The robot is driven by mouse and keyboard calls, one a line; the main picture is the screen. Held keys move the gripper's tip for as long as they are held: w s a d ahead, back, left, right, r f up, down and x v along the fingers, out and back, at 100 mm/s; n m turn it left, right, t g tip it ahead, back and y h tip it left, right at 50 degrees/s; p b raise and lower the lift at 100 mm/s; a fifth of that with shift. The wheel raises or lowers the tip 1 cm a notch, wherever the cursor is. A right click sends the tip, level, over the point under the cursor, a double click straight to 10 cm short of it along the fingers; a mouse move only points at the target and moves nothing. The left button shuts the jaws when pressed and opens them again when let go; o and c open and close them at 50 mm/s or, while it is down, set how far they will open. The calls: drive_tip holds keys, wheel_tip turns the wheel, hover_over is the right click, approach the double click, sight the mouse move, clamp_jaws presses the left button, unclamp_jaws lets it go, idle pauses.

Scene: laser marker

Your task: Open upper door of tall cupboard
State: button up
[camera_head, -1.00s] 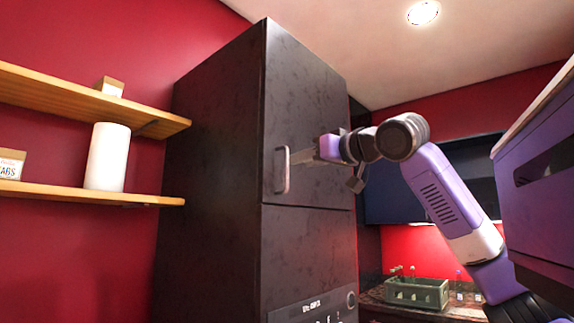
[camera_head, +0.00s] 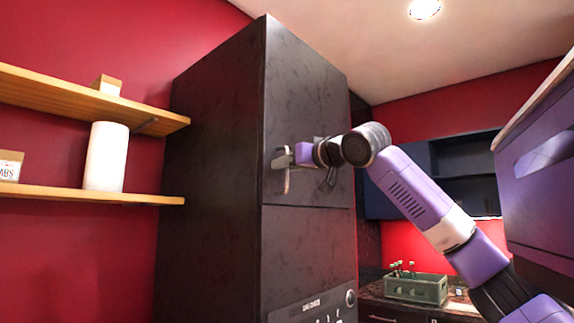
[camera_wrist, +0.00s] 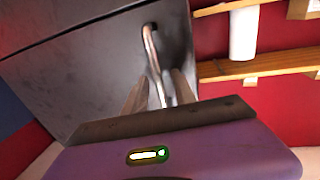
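The tall cupboard (camera_head: 210,180) is dark and mottled. Its upper door (camera_head: 308,100) is shut, flush above the seam over the lower section. A metal bar handle (camera_head: 286,184) stands upright near the door's left edge; it also shows in the wrist view (camera_wrist: 151,48). My gripper (camera_head: 282,158) is at the upper part of the handle. In the wrist view my gripper's two fingers (camera_wrist: 158,90) stand apart, one on each side of the handle, with gaps visible between bar and fingers. Contact with the bar cannot be made out.
Two wooden shelves (camera_head: 90,193) on the red wall at left hold a white cylinder (camera_head: 106,156) and small boxes. A green crate (camera_head: 415,288) with bottles stands on the counter at lower right. A dark wall cabinet (camera_head: 465,160) hangs behind my arm.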

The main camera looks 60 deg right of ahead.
clamp_jaws()
idle(1.3)
